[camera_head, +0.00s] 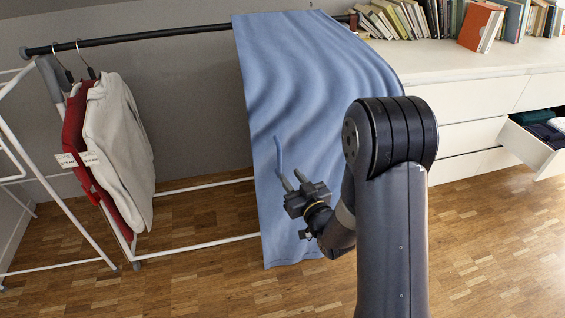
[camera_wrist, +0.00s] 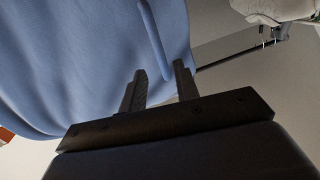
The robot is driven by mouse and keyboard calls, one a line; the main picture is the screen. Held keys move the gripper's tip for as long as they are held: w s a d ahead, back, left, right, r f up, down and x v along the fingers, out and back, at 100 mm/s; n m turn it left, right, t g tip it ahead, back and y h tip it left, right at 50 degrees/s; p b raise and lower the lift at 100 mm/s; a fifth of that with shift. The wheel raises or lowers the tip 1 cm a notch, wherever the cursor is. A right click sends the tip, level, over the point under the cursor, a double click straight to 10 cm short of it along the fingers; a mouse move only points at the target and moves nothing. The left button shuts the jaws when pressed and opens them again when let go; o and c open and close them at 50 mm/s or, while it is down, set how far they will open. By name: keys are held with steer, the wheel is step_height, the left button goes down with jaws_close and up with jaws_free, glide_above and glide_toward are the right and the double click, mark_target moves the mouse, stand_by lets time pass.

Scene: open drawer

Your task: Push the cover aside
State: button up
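The cover (camera_head: 300,90) is a blue, rippled sheet hanging from the dark rail, and it fills the left of the wrist view (camera_wrist: 70,60). A slim blue upright handle (camera_head: 279,158) stands out from its front; in the wrist view the handle (camera_wrist: 154,35) shows at upper centre. My gripper (camera_head: 290,177) is in front of the cover, just below the handle in the picture. In the wrist view its two fingers (camera_wrist: 160,69) are apart, with nothing seen held between them. The handle's lower end lies near the fingertips; I cannot tell whether they touch.
A dark rail (camera_head: 150,38) runs left from the cover. A red garment (camera_head: 77,130) and a light one (camera_head: 120,130) hang at its left end, above a white frame (camera_head: 205,245). A white dresser (camera_head: 470,95) with books and an open drawer (camera_head: 530,145) stands right.

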mark_target(280, 162)
steer(key=x, duration=0.8)
steer(key=shift+w+a, duration=0.1)
steer(key=shift+w, duration=0.05)
steer(key=shift+c, duration=0.3)
jaws_close()
